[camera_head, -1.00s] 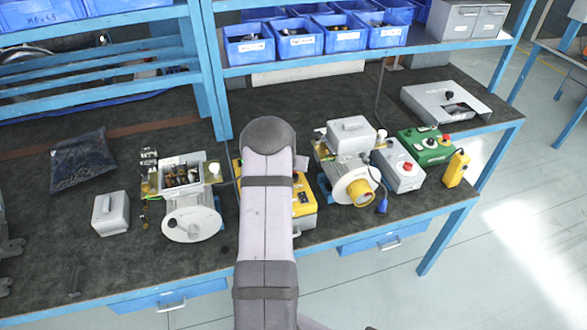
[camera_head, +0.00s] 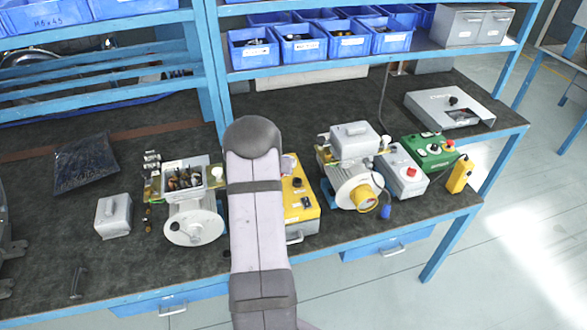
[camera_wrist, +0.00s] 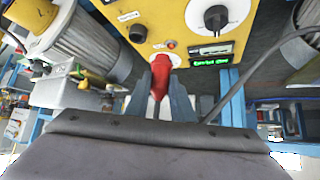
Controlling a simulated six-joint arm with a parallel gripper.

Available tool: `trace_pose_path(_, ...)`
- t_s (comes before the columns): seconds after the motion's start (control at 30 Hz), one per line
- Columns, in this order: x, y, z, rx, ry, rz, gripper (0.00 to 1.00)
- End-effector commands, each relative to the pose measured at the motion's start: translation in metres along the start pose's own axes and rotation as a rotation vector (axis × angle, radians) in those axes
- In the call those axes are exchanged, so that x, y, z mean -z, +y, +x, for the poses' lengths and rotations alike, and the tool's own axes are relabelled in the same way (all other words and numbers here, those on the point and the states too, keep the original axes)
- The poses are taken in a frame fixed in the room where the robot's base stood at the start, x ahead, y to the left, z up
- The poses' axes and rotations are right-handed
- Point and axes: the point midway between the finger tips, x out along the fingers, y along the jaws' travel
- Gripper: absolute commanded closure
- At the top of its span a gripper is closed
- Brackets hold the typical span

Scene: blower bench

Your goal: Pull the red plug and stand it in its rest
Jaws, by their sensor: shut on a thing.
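The red plug (camera_wrist: 160,76) shows in the wrist view between the two grey fingers of my gripper (camera_wrist: 160,82), which is shut on it. It is in front of the edge of the yellow control box (camera_wrist: 165,22); I cannot tell whether it still touches a socket. The yellow box (camera_head: 302,205) also shows in the head view, partly covered by my arm. My gripper and the red plug are hidden behind my arm there. I cannot make out the plug's rest in either view.
A dark cable (camera_wrist: 246,76) curves across the right of the wrist view. In the head view, a motor with a yellow cap (camera_head: 362,197) stands right of the box, and an opened motor (camera_head: 193,222) stands left. A grey box with a red button (camera_head: 405,172) is further right.

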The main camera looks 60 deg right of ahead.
Motion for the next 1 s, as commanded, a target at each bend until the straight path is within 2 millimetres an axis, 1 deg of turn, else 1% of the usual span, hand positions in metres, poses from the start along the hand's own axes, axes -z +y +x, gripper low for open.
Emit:
trace_pose_path(0.03,-0.006,-0.02,-0.009,0.013,0.004,-0.011,1.0)
trace_pose_path(0.13,-0.019,-0.053,-0.031,0.032,0.002,-0.029,1.0)
trace_pose_path(0.2,-0.031,-0.076,-0.049,0.048,0.0,-0.045,1.0)
trace_pose_path(0.3,-0.049,-0.103,-0.074,0.076,-0.002,-0.073,1.0)
trace_pose_path(0.5,-0.085,-0.149,-0.121,0.174,0.007,-0.174,1.0)
trace_pose_path(0.6,-0.101,-0.167,-0.139,0.239,0.015,-0.237,1.0)
trace_pose_path(0.7,-0.114,-0.18,-0.154,0.298,0.02,-0.296,1.0)
trace_pose_path(0.87,-0.137,-0.2,-0.177,0.395,0.023,-0.391,1.0)
trace_pose_path(1.0,-0.16,-0.215,-0.198,0.485,0.022,-0.481,1.0)
